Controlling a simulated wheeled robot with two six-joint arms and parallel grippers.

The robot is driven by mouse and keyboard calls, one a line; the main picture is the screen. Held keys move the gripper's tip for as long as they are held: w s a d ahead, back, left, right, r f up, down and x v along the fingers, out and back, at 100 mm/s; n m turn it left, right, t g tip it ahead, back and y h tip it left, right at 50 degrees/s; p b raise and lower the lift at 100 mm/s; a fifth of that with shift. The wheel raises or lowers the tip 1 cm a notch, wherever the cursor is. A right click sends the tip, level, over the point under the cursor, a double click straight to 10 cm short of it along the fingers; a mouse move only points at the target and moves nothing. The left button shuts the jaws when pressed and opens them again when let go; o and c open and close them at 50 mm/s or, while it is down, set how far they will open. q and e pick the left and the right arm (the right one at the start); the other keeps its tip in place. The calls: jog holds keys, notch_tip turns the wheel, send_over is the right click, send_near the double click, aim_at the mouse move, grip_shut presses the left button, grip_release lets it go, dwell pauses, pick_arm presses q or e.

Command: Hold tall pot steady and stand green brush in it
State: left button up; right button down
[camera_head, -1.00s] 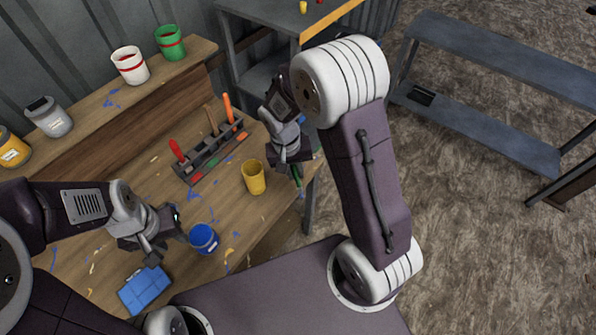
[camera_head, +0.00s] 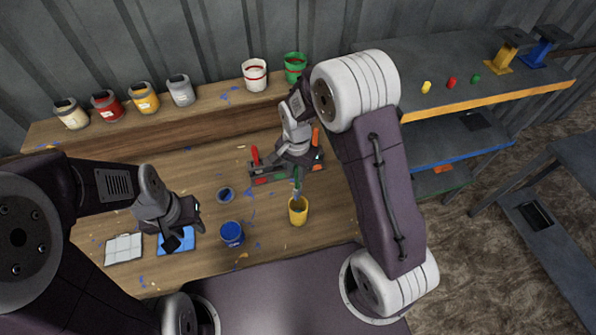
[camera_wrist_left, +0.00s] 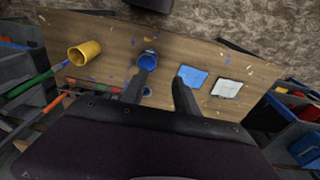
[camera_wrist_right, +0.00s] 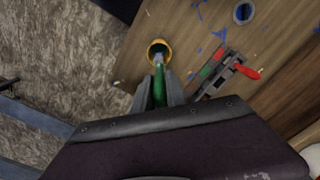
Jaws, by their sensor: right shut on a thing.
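The yellow tall pot (camera_head: 298,215) stands upright near the front edge of the wooden bench, and it also shows in the left wrist view (camera_wrist_left: 88,52). My right gripper (camera_head: 297,166) is shut on the green brush (camera_wrist_right: 159,88) above the pot. The brush points down, its bluish tip at the pot's mouth (camera_wrist_right: 158,46); I cannot tell how far inside it is. My left gripper (camera_head: 181,236) is open and empty, over the blue pad (camera_head: 176,245), well left of the tall pot. In the left wrist view its fingers (camera_wrist_left: 159,92) are apart.
A blue pot (camera_head: 232,235) stands between my left gripper and the tall pot. A tool rack (camera_head: 268,176) with red and orange handles lies behind the tall pot. A white pad (camera_head: 124,249) lies at left. Several paint cans line the raised back shelf (camera_head: 205,118).

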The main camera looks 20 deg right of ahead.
aim_at(300, 187)
jog(key=f+b, duration=0.2)
jog(key=f, duration=0.1)
jog(key=shift+s+d+f, duration=0.1)
jog(key=shift+d+f, duration=0.2)
jog(key=shift+d, duration=0.1)
jog(key=shift+a+f+b, duration=0.1)
jog(key=shift+f+b, duration=0.25)
jog(key=shift+b, duration=0.2)
jog(key=shift+a+f, duration=0.2)
